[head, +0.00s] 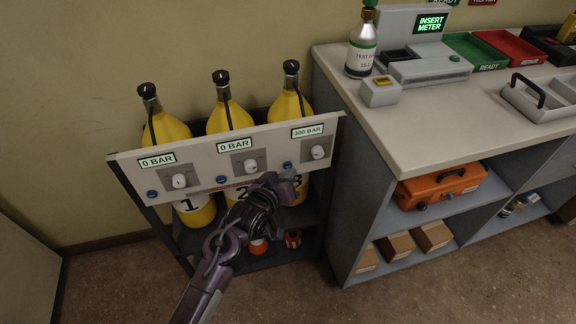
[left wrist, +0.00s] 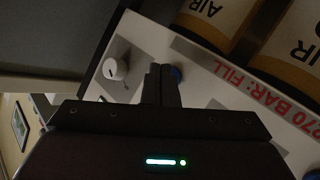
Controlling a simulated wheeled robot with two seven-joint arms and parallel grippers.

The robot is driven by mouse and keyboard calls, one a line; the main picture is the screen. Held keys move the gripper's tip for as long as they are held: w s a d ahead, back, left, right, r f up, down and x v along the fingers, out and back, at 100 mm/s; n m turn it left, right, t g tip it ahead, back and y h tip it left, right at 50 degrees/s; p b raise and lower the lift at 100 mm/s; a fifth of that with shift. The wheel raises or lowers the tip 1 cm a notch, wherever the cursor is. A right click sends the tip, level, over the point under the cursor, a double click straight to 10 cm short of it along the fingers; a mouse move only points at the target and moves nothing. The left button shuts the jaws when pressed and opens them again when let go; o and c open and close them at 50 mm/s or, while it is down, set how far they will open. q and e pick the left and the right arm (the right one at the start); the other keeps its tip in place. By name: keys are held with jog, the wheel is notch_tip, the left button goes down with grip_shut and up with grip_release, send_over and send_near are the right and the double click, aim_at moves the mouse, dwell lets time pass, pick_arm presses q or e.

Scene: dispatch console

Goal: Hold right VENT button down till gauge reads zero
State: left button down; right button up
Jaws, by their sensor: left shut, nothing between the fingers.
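The panel (head: 225,158) stands across three yellow cylinders and carries three displays. The right display (head: 307,131) reads 300 BAR; the left (head: 157,160) and middle (head: 235,144) read 0 BAR. The right blue button (head: 287,165) is at the left of the right knob (head: 317,152); no VENT lettering is legible. My left gripper (head: 288,180) is shut and empty, just below that button. In the left wrist view, the shut fingertips (left wrist: 162,70) are close beside a blue button (left wrist: 177,73), partly covering it; I cannot tell whether they touch. My right gripper is out of view.
A grey counter (head: 400,130) stands right of the cylinder rack, with a test cylinder (head: 361,48) and a meter station (head: 425,68) on it. An orange case (head: 440,186) lies on the shelf below. The floor in front is clear.

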pick_arm(q)
jog(key=shift+w+a, duration=0.2)
jog(key=shift+w, duration=0.2)
dwell(1.3)
jog(key=shift+s, duration=0.1)
jog(key=shift+s+d+p, duration=0.3)
jog(key=shift+s+p, duration=0.4)
jog(key=s+p, duration=0.1)
jog(key=s+d+p, duration=0.1)
jog(key=s, duration=0.1)
jog(key=s+p, duration=0.1)
jog(key=shift+s+d, duration=0.25)
jog(key=shift+s, duration=0.15)
jog(key=shift+f, duration=0.1)
